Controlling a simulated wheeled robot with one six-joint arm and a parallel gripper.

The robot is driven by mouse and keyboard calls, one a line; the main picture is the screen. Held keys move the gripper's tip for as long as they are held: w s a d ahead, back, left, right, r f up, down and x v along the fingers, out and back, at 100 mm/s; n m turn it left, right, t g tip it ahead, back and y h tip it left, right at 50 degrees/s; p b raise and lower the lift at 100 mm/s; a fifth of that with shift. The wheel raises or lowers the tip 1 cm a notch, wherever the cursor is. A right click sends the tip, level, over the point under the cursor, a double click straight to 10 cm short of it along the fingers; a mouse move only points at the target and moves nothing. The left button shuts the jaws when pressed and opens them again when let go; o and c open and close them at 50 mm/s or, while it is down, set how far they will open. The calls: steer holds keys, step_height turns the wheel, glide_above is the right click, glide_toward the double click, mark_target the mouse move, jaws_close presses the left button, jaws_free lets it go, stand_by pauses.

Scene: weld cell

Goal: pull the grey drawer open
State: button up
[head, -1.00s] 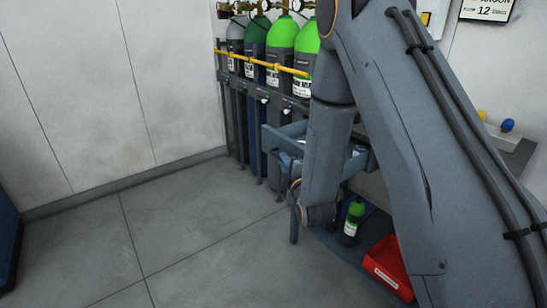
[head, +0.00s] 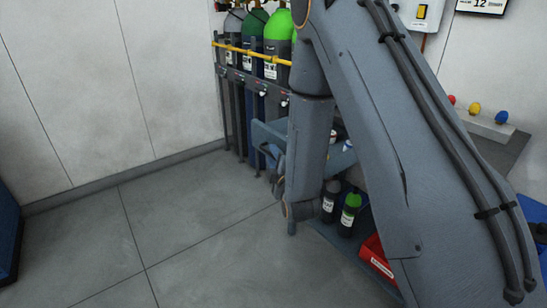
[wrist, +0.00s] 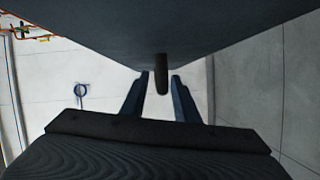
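The grey drawer (head: 268,130) stands pulled out from the bench in the head view, its blue-grey wall showing left of my arm and some small items inside; my arm hides much of it. My gripper (head: 280,172) is small and low at its front, partly hidden by my own wrist. In the wrist view my gripper (wrist: 160,100) has its two fingers apart, one on each side of a dark upright handle (wrist: 161,75). Slim gaps seem to show beside the handle, so I see no firm grip. The drawer's broad dark face (wrist: 160,30) fills the top of that view.
Gas cylinders (head: 277,45) stand behind a yellow rail (head: 240,52) at the back. Bottles (head: 349,212) and a red bin (head: 376,258) sit on the shelf below. The floor (head: 200,240) at the left is clear.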

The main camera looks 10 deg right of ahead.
steer(key=s+d, duration=0.1)
steer(key=s, duration=0.6)
steer(key=shift+s+r, duration=0.3)
steer(key=shift+s, duration=0.05)
steer(key=shift+s, duration=0.1)
